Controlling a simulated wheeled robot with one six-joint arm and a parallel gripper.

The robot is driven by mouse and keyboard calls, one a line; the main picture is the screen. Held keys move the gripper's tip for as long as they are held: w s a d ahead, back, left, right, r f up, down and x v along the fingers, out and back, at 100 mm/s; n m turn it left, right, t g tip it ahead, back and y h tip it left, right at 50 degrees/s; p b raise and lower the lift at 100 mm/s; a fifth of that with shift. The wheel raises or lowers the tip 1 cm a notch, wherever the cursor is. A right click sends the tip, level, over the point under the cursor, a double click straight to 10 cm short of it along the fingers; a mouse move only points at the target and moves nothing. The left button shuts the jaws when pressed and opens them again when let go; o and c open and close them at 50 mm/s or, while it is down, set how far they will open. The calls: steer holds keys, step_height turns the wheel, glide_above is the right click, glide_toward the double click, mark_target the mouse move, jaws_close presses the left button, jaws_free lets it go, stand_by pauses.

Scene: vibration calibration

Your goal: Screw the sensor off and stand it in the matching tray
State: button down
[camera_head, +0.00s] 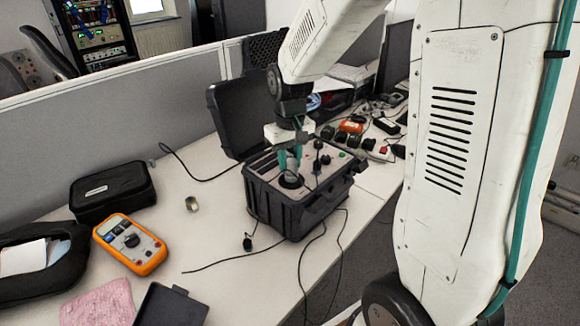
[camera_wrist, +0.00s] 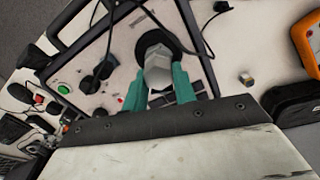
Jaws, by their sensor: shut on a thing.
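The sensor (camera_wrist: 158,66) is a silvery, hex-sided metal body in the wrist view. It sits over a round black mount (camera_wrist: 160,42) on the panel of an open black case (camera_head: 280,222). My gripper (camera_head: 290,160) reaches down over this panel, its teal fingers closed on the sensor's sides in the wrist view (camera_wrist: 160,84). Whether the sensor still touches the mount cannot be told. In the head view the fingers largely hide it. A dark, flat, tray-like piece (camera_head: 170,306) lies at the table's front edge; I cannot tell if it is the matching tray.
A small metal piece (camera_head: 192,204) stands on the white table left of the case. An orange multimeter (camera_head: 130,244), a black zip case (camera_head: 112,190) and a pink cloth (camera_head: 98,304) lie further left. Loose black cables run around the case. Adapters crowd the table behind it.

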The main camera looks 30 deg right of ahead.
mark_target(289, 160)
steer(key=shift+n, duration=0.9)
steer(key=n, duration=0.3)
steer(key=shift+a, duration=0.15)
steer(key=shift+n, duration=0.5)
steer(key=n, duration=0.3)
steer(key=shift+s+a, duration=0.1)
steer(key=shift+r, duration=0.3)
steer(key=shift+r, duration=1.7)
